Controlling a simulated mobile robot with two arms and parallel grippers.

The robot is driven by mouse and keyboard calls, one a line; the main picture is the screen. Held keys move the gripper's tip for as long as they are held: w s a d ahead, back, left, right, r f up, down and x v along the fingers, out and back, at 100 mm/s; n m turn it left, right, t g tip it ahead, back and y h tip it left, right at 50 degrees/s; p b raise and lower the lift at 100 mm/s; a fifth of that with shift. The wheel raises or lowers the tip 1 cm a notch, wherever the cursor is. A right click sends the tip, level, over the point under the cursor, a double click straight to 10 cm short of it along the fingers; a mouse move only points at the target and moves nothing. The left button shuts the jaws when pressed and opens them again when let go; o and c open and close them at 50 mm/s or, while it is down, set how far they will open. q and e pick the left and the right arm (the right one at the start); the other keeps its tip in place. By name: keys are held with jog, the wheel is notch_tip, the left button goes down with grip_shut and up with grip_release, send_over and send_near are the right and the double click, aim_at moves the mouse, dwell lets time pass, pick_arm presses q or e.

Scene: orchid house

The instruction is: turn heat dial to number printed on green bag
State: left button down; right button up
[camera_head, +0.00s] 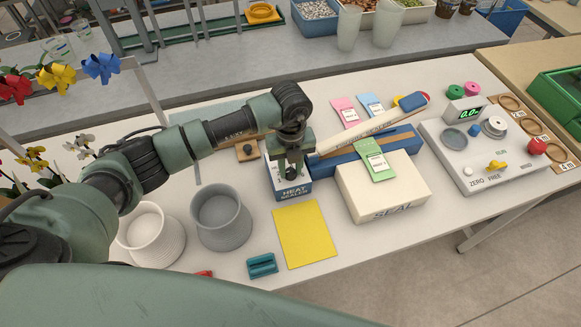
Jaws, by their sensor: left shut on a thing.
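The heat sealer (289,192) is a blue and white box with lettering on its front, at the middle of the table. Its long white arm (365,132) is raised at a slant over the blue base and ends in a blue grip. My left gripper (292,172) points down at the top of the box, shut on what seems to be the heat dial, which the fingers mostly hide. The dial's setting cannot be read. The green bag (376,164) lies across the sealer's front edge and a cream block marked SEAL (385,192); its printed number is too small to read. My right gripper is out of view.
A pink bag (344,108) and a blue bag (370,102) lie behind the sealer. A yellow sheet (305,234), a teal clip (262,265), a grey pot (221,220) and a white pot (151,236) are in front. A scale (490,155) stands at right.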

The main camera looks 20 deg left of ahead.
aim_at(291, 170)
pick_arm(q)
jog(key=shift+f+m+b, duration=0.1)
jog(key=shift+m+b, duration=0.5)
jog(key=m+b, duration=1.1)
jog(key=b, duration=0.1)
jog(key=shift+r+m+b, duration=0.2)
jog(key=shift+m+b, duration=1.25)
jog(key=shift+m, duration=0.15)
jog(key=c, duration=1.1)
grip_release()
notch_tip(291, 170, up, 7)
jog(key=shift+r+b, duration=0.15)
jog(key=shift+b, duration=0.55)
jog(key=shift+r, duration=0.25)
